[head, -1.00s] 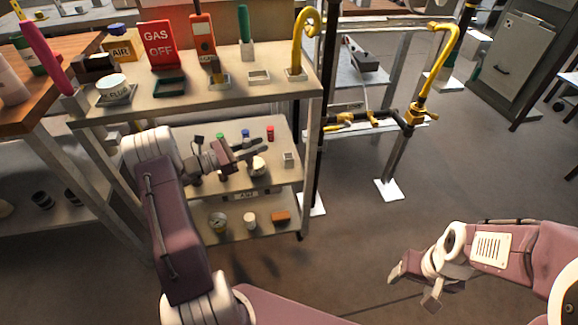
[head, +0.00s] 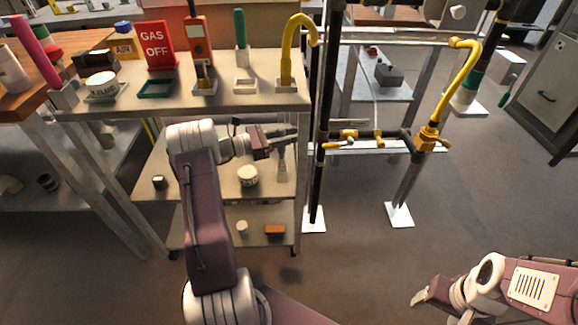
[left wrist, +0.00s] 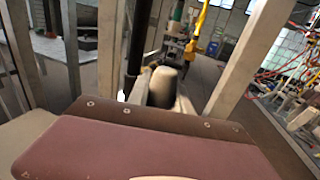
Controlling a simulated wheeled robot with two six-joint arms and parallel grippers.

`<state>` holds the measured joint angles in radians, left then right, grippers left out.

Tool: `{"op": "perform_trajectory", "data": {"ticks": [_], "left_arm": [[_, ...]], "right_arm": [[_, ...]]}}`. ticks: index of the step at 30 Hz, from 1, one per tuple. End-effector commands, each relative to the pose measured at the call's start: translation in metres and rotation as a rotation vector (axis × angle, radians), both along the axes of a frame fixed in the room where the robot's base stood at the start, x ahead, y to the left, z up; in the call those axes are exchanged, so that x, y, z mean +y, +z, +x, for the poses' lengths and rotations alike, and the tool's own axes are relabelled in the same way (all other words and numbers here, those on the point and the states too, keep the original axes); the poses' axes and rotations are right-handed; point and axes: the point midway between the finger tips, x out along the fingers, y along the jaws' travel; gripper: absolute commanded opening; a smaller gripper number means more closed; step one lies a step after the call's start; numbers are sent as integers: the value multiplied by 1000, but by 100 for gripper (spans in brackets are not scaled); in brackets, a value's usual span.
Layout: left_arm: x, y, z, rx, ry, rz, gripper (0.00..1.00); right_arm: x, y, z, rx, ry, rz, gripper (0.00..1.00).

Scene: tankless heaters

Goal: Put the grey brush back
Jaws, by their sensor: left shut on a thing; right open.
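My left gripper (head: 290,135) reaches over the middle shelf of the cart and is shut on the grey brush (head: 282,162). The brush hangs roughly upright below the fingers, near the shelf's right end. Its lower end is over or at the small pale holder there; I cannot tell if it is inside. My right gripper (head: 432,306) is open and empty over the floor at the lower right.
A white jar (head: 248,176) stands on the middle shelf (head: 215,185) beside the brush. A cart post is close to its right. The top shelf above carries the red gas sign (head: 160,46) and a yellow hook (head: 290,50). The pipe frame (head: 370,145) stands to the right.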

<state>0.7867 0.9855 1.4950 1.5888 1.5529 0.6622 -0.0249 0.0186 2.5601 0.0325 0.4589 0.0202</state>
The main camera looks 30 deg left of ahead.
Motion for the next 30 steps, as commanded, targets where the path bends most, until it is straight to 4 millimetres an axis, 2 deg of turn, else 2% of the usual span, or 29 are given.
{"op": "perform_trajectory", "data": {"ticks": [1, 3, 7, 14, 24, 25, 27, 30], "left_arm": [[0, -18, 0, 0, 0, 0, 0], [0, -26, 0, 0, 0, 0, 0], [0, -28, 0, -1, 0, 1, 0], [0, -73, 0, 1, 0, -1, 0], [0, -75, 0, -1, 0, 1, 0], [0, -75, 0, -1, 0, 1, 28], [0, -75, 0, -1, 0, 1, 47], [0, -75, 0, -1, 0, 1, 47]], "right_arm": [[0, -13, 0, 0, 0, 0, 67], [0, -16, 0, 0, 0, 0, 67], [0, -16, 0, 0, 0, 0, 67], [0, -43, 0, 0, 0, 0, 67], [0, -41, 0, 0, 0, 0, 67], [0, -41, 0, 0, 0, 0, 67], [0, -41, 0, 0, 0, 0, 67], [0, -41, 0, 0, 0, 0, 67]]}}
